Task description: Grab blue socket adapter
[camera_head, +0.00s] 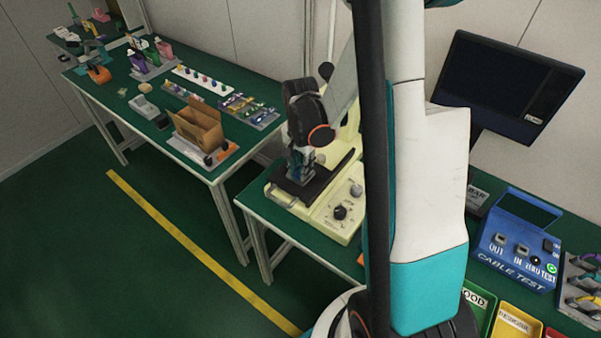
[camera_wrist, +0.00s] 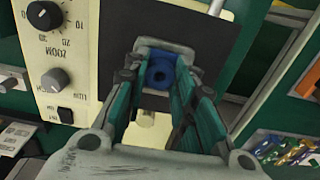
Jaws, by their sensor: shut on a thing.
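The blue socket adapter (camera_wrist: 160,73) is a small blue ring-shaped piece with a dark hole, seen in the wrist view between my fingertips. My gripper (camera_wrist: 163,82) is shut on it, with a finger on each side. The adapter is over the black plate (camera_wrist: 112,42) of the cream microscope base; I cannot tell whether it touches the plate. In the head view my gripper (camera_head: 299,172) points down at the same black plate. The adapter cannot be made out in that view, hidden by the fingers.
The cream base (camera_head: 333,222) has knobs on its front. A blue cable tester (camera_head: 516,243), a monitor (camera_head: 512,82) and labelled trays (camera_head: 516,322) are at the right. Another green table at the left holds a cardboard box (camera_head: 197,127) and several small items. My arm hides the middle.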

